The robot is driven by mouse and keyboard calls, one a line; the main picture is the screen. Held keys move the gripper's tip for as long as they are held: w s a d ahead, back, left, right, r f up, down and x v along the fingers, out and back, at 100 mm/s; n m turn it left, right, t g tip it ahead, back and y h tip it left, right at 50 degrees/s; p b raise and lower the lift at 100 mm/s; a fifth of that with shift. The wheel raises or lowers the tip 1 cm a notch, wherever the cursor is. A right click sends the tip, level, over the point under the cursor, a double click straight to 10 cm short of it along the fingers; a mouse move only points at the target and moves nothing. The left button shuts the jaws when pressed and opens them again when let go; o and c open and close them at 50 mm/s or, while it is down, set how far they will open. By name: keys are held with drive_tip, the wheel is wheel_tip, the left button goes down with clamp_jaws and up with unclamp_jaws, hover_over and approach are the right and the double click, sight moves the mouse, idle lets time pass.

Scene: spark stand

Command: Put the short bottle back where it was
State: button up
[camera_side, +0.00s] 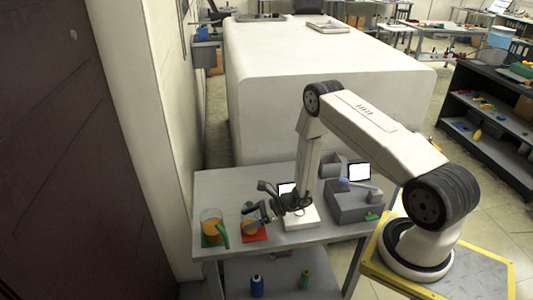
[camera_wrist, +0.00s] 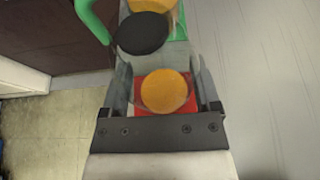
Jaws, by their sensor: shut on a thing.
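A short clear vessel with orange contents (camera_side: 249,227) is low over the red mat (camera_side: 262,237). I take it for the short bottle. In the wrist view the vessel (camera_wrist: 164,92) shows between the two fingers of my gripper (camera_wrist: 161,85), with red and white under it. My gripper also shows in the side view (camera_side: 262,213), and it is shut on this vessel. I cannot tell whether the vessel touches the mat. A taller clear pitcher with orange contents and a green handle (camera_side: 211,228) stands left of it on a green mat (camera_side: 213,241).
A dark round disc (camera_wrist: 142,34) partly covers the pitcher in the wrist view; what it belongs to is unclear. A blue bottle (camera_side: 257,286) and a green-and-brown bottle (camera_side: 304,280) stand on the lower shelf.

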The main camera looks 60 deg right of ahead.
drive_tip(key=shift+f, duration=0.4)
drive_tip(key=o, duration=1.3)
drive_tip(key=shift+v, duration=3.9)
